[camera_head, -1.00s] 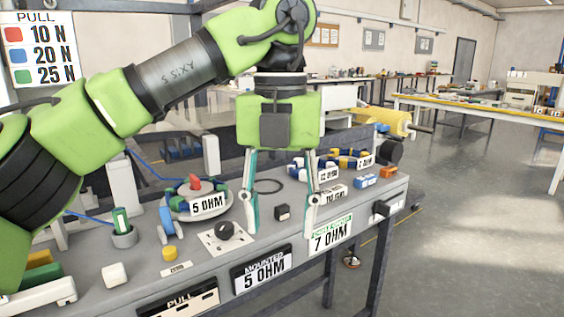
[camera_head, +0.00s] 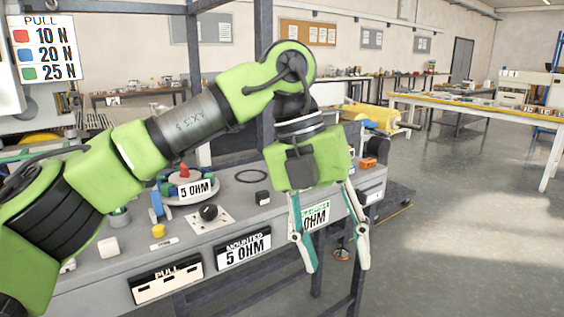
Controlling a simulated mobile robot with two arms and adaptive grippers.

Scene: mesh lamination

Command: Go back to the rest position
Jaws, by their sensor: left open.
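My left gripper (camera_head: 338,268) hangs from the green arm in the head view. Its two fingers are spread apart with nothing between them. It points down and is tilted, in front of the bench's front edge near the right end. The grey workbench (camera_head: 225,225) lies behind and to the left of the gripper. My right gripper is not in view.
An orange block (camera_head: 369,163) sits at the right end. Open floor (camera_head: 460,230) lies to the right.

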